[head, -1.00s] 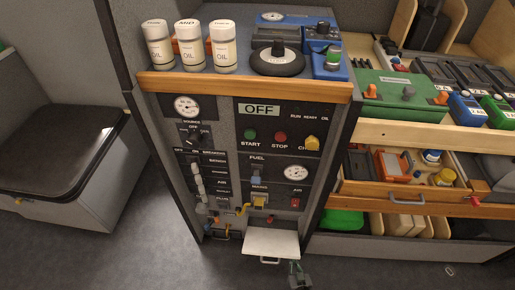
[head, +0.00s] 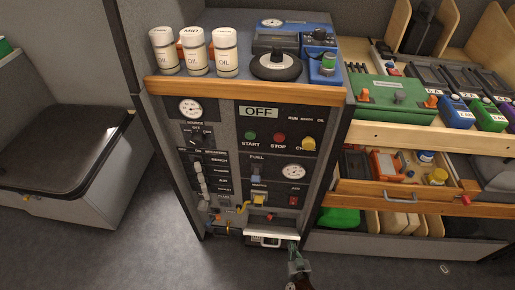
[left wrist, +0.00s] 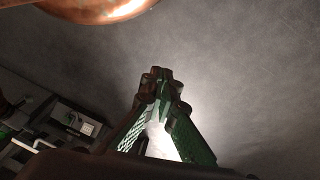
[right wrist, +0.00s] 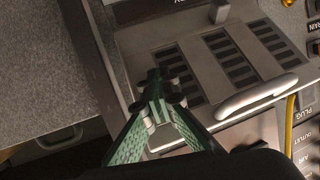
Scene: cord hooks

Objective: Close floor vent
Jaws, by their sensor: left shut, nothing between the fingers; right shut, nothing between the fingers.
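The floor vent's grey flap (head: 252,241) is at the foot of the dark control cabinet in the head view. It stands raised, with its pale top edge showing. The right wrist view shows a louvred face (right wrist: 200,62) with rows of dark slots and a pale bar handle (right wrist: 258,97). My right gripper (head: 293,248) is shut and empty, at the right end of the flap; I cannot tell whether it touches. Its green fingers show against the louvred face in the right wrist view (right wrist: 158,82). My left gripper (left wrist: 158,78) is shut and empty over bare floor, outside the head view.
The cabinet front carries switches and gauges (head: 293,172) above the vent. An orange-edged drawer (head: 390,200) juts out at right. Grey floor (head: 150,255) is clear in front and left.

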